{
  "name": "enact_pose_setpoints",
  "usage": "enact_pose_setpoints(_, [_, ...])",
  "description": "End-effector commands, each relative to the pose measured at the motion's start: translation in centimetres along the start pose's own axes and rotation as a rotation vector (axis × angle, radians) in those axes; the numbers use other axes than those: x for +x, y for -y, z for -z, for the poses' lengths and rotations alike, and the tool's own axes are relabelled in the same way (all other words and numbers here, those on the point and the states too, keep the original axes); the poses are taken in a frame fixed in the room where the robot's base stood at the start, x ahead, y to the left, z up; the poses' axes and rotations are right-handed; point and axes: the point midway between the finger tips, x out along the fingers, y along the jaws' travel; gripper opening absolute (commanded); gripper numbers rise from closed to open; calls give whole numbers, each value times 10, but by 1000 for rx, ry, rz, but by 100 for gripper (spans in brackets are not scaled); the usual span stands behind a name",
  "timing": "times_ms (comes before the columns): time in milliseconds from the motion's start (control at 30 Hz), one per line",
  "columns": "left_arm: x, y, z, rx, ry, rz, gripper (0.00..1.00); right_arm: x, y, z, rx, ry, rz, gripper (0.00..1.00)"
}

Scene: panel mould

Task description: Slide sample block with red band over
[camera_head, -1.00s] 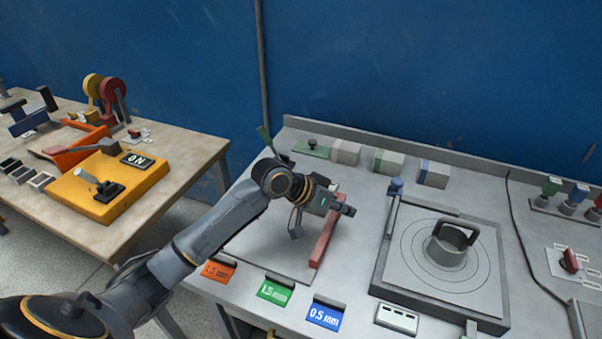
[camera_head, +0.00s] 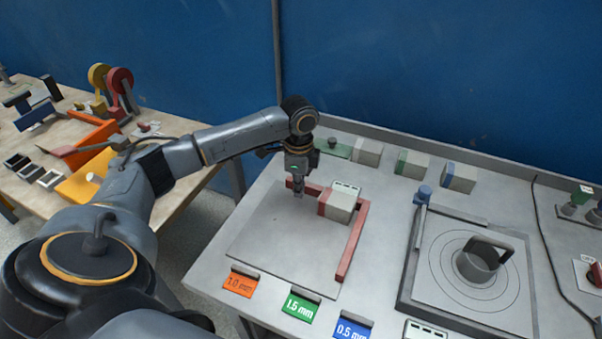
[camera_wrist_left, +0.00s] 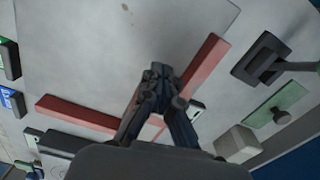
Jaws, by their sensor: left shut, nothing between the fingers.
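The sample block with a red band (camera_head: 342,203) is pale, with a dark-marked label on top. It sits on the grey plate (camera_head: 265,240), near the inner corner of the red rails (camera_head: 354,243). My left gripper (camera_head: 298,194) points down, shut and empty, just left of the block's red-banded end. I cannot tell if they touch. In the left wrist view, my left gripper (camera_wrist_left: 157,72) lies between the two red rails (camera_wrist_left: 205,66) and covers most of the block. My right gripper is not in view.
Several blocks with coloured bands (camera_head: 413,163) stand along the back. A framed plate with a ringed pot (camera_head: 478,263) is at the right. Orange, green and blue thickness tags (camera_head: 298,307) line the front. The plate's left part is clear.

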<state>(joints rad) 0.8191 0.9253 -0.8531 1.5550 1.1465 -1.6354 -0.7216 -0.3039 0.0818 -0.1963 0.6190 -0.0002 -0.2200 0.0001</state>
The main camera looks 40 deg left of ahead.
Motion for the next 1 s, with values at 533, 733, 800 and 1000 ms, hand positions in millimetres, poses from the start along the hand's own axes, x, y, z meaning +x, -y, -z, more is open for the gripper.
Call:
enact_pose_setpoints(533, [34, 0, 39, -1, 0, 3, 0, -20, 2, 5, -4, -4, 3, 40])
enact_pose_setpoints(733, [34, 0, 40, -1, 0, 3, 0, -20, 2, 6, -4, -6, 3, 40])
enact_pose_setpoints(800, [34, 0, 40, -1, 0, 3, 0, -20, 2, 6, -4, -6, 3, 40])
enact_pose_setpoints(1000, [31, 0, 48, 0, -2, 1, 0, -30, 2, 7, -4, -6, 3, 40])
